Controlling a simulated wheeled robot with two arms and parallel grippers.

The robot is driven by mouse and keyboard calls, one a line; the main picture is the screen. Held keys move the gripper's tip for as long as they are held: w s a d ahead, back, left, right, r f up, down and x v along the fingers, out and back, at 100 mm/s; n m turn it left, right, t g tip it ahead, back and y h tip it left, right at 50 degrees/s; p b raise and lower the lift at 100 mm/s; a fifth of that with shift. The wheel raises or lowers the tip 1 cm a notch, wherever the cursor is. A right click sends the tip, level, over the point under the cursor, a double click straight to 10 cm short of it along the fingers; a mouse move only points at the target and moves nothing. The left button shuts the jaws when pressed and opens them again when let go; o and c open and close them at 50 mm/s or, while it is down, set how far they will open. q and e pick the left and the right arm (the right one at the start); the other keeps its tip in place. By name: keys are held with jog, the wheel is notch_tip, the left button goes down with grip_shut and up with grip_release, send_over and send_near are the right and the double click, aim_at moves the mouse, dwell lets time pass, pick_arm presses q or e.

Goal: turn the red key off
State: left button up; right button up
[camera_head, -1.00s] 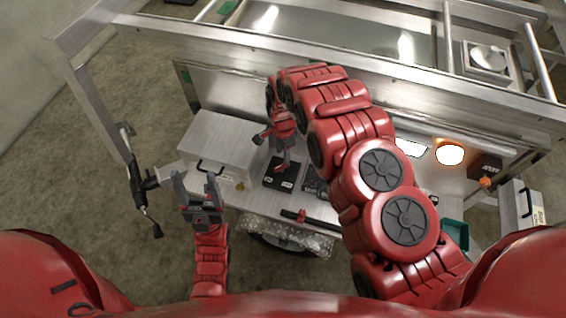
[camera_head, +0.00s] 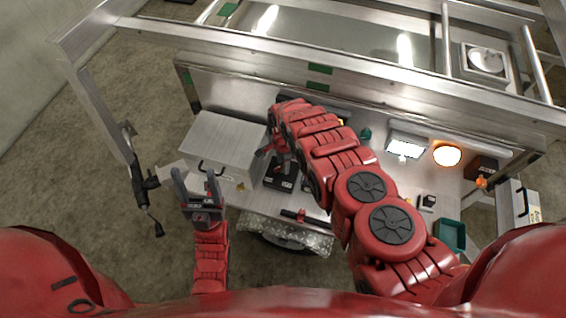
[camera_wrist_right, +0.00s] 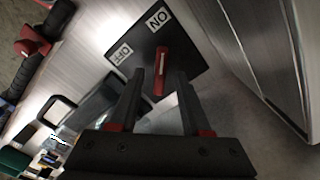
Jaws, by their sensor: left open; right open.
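The red key (camera_wrist_right: 161,68) stands out from a black plate (camera_wrist_right: 185,45) with a white ON label (camera_wrist_right: 158,16) and a white OFF label (camera_wrist_right: 120,53). In the right wrist view my right gripper (camera_wrist_right: 160,76) is open, with one finger on each side of the key; I cannot tell whether they touch it. In the head view the black plate (camera_head: 279,181) lies on the bench, partly under my right gripper, and the key is hard to make out.
A metal box (camera_head: 222,140) with a black handle stands left of the plate. A black bar with a red part (camera_head: 300,215) lies at the bench's front edge. A lit orange lamp (camera_head: 447,155) and a green tray (camera_head: 451,234) are on the right.

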grip_shut()
jog(key=shift+n, duration=0.3)
jog(key=shift+w+n+b, duration=0.15)
jog(key=shift+n+b, duration=0.5)
jog(key=shift+n, duration=0.25)
jog(key=n+b, duration=0.1)
jog(key=n, duration=0.1)
jog(key=shift+f+n, duration=0.15)
jog(key=shift+n, duration=0.15)
jog(key=n+b, duration=0.2)
jog(key=n, duration=0.2)
jog(key=shift+a+n+b, duration=0.1)
jog(key=shift+n+b, duration=0.2)
jog(key=shift+b, duration=0.05)
jog(key=n+b, duration=0.1)
jog(key=n, duration=0.2)
jog(key=shift+a+n, duration=0.1)
jog(key=shift+n, duration=0.2)
jog(key=n, duration=0.4)
jog(key=shift+a+n+b, duration=0.1)
jog(key=shift+n+b, duration=0.2)
